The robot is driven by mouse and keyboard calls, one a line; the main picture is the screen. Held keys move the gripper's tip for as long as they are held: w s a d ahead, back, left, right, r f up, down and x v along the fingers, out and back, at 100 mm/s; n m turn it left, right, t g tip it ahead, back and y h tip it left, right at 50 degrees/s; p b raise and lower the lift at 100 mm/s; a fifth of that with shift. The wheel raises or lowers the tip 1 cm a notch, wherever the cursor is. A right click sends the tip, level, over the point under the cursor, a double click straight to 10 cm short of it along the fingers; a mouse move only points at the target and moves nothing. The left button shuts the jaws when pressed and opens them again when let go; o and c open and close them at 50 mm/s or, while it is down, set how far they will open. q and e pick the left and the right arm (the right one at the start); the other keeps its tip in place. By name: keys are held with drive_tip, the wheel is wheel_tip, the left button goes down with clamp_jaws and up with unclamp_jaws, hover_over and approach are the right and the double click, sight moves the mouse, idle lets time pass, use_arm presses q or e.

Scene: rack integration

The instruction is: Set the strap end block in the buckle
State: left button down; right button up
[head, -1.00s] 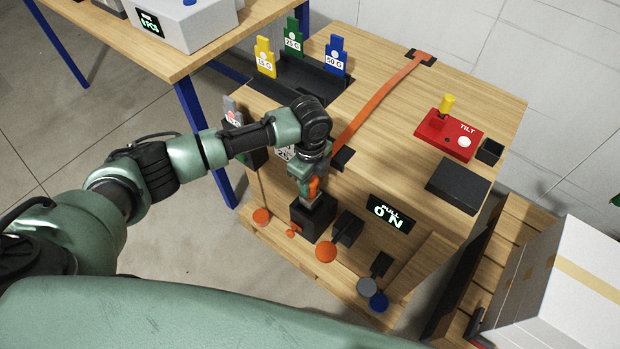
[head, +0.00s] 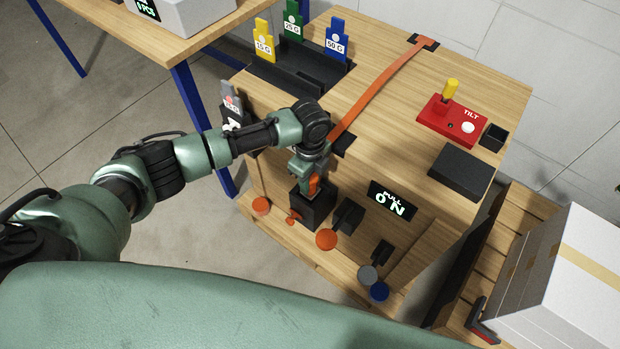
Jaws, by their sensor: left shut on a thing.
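The orange strap (head: 378,88) runs from a dark anchor at the back of the wooden cabinet top to the front edge, where my left wrist hides part of it. My left gripper (head: 312,186) points down at the cabinet's front face. It is shut on the orange strap end block (head: 315,183), which is mostly hidden by the fingers. The block is at the mouth of the black buckle (head: 313,208). How deep it sits in the buckle I cannot tell. My right gripper is not in view.
Orange knobs (head: 327,239) and a black lever (head: 347,215) stick out beside the buckle. A lit PULL ON sign (head: 392,200) is to the right. A red TILT box (head: 449,120) and coloured weights (head: 337,42) stand on top. A white carton (head: 570,280) is at right.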

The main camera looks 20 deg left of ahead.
use_arm(q)
drive_tip(key=shift+f, duration=0.25)
drive_tip(key=c, duration=0.9)
unclamp_jaws()
wheel_tip(320, 180, up, 8)
drive_tip(key=shift+f, duration=0.1)
